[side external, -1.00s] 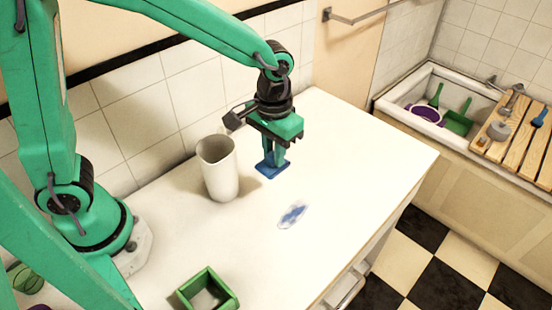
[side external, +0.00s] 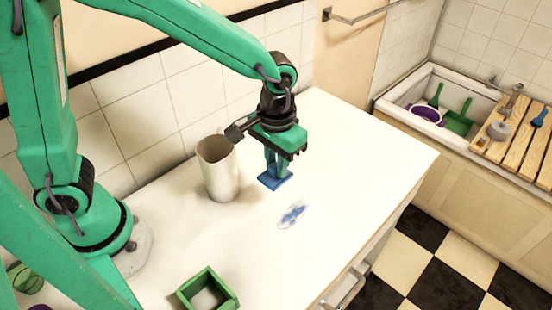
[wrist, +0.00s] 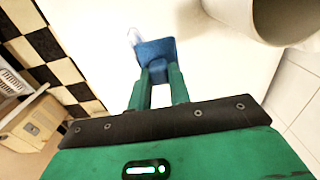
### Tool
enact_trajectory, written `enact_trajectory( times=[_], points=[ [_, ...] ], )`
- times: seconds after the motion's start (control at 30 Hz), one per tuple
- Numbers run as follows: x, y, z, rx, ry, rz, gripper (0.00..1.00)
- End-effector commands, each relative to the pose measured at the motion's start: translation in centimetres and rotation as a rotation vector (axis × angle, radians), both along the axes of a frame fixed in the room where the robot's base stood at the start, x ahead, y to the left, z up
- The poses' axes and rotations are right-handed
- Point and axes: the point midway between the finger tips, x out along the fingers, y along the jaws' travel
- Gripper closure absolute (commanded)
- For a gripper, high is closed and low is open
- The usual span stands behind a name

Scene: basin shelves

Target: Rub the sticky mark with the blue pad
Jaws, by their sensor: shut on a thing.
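My gripper (side external: 276,172) is shut on the blue pad (side external: 272,184) and holds it over the white counter, a little behind the sticky mark. In the wrist view the blue pad (wrist: 155,50) sits between the fingertips of my gripper (wrist: 159,77). The sticky mark (side external: 292,215) is a pale patch with a blue smear on the counter top. In the wrist view a small part of the sticky mark (wrist: 133,36) shows past the pad, which hides the rest. The pad looks close to the surface; I cannot tell whether it touches.
A white vase-like container (side external: 219,172) stands just left of my gripper, against the wall side. A green square box (side external: 208,290) sits at the counter's front. The counter (side external: 370,165) is clear to the right. A basin (side external: 386,100) with a slatted wooden board (side external: 518,135) lies beyond.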

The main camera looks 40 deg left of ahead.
Motion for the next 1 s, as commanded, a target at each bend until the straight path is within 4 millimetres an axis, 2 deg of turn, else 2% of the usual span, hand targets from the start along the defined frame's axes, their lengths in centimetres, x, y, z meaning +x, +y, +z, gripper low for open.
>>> enact_trajectory(
  times=[0.2, 0.4, 0.73, 1.0],
  points=[
    [-2.3, -3.0, -1.3, 0.001, 0.002, -0.006, 0.99],
    [-3.8, -4.5, -2.1, 0.001, 0.002, -0.003, 0.99],
    [-4.0, -4.7, -2.6, 0.001, 0.001, 0.001, 0.99],
    [-4.0, -4.7, -4.7, 0.002, 0.003, 0.001, 0.99]
  ],
)
